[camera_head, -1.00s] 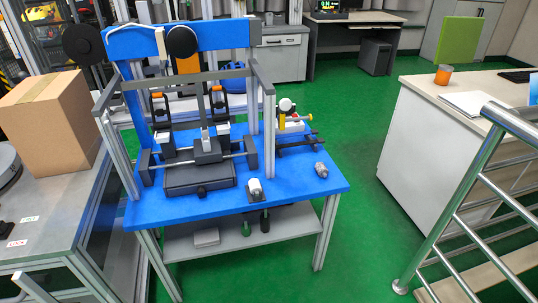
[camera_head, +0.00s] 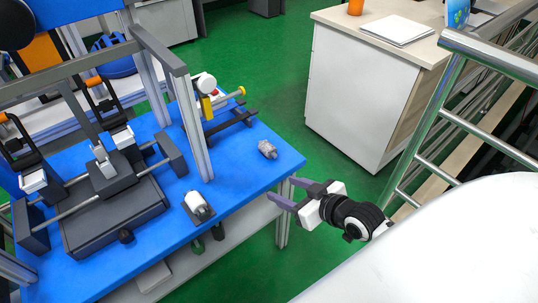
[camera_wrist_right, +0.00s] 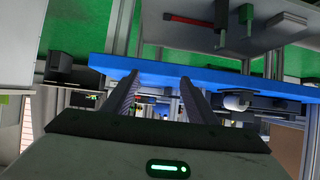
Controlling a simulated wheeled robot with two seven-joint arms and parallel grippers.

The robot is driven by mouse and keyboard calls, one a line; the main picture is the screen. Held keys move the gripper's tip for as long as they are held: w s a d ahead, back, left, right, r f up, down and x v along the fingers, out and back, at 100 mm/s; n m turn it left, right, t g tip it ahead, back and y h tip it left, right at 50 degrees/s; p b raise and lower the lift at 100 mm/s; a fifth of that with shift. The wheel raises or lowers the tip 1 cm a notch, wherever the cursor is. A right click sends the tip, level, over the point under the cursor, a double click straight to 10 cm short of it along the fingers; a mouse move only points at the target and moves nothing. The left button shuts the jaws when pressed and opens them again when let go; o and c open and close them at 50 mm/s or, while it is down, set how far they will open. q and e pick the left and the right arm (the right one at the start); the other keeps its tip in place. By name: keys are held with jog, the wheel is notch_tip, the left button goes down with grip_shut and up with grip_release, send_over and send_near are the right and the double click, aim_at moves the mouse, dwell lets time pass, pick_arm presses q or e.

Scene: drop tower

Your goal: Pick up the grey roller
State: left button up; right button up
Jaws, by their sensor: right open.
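The grey roller (camera_head: 267,149) lies on its side on the blue table (camera_head: 235,165), near its right corner, in the head view. My right gripper (camera_head: 284,191) is open and empty, its dark fingers just off the table's right edge, nearer to me than the roller and apart from it. In the right wrist view the two fingers (camera_wrist_right: 158,92) stand apart, pointing at the blue table edge (camera_wrist_right: 180,70). I cannot make out the grey roller there. My left gripper is not in view.
A white roller (camera_head: 197,206) sits in a dark holder by the table's front edge. The metal frame post (camera_head: 196,130) and a dark fixture with a yellow part (camera_head: 207,107) stand left of the grey roller. A steel railing (camera_head: 440,100) is at right.

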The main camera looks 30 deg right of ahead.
jog(key=t+b, duration=0.1)
send_near(273, 151)
jog(key=a+f, duration=0.1)
jog(key=x, duration=0.3)
jog(key=shift+w+d+r+b, duration=0.1)
jog(key=shift+w+b, duration=0.3)
jog(key=shift+w, duration=0.1)
jog(key=shift+d+b+x, duration=0.15)
jog(key=shift+b+x, duration=0.3)
jog(key=shift+x, duration=1.1)
jog(key=shift+d+b+x, duration=0.15)
jog(key=shift+b+x, duration=0.25)
jog(key=shift+x, duration=1.1)
jog(key=shift+w+r, duration=0.1)
jog(key=shift+r, duration=0.1)
jog(key=c, duration=1.2)
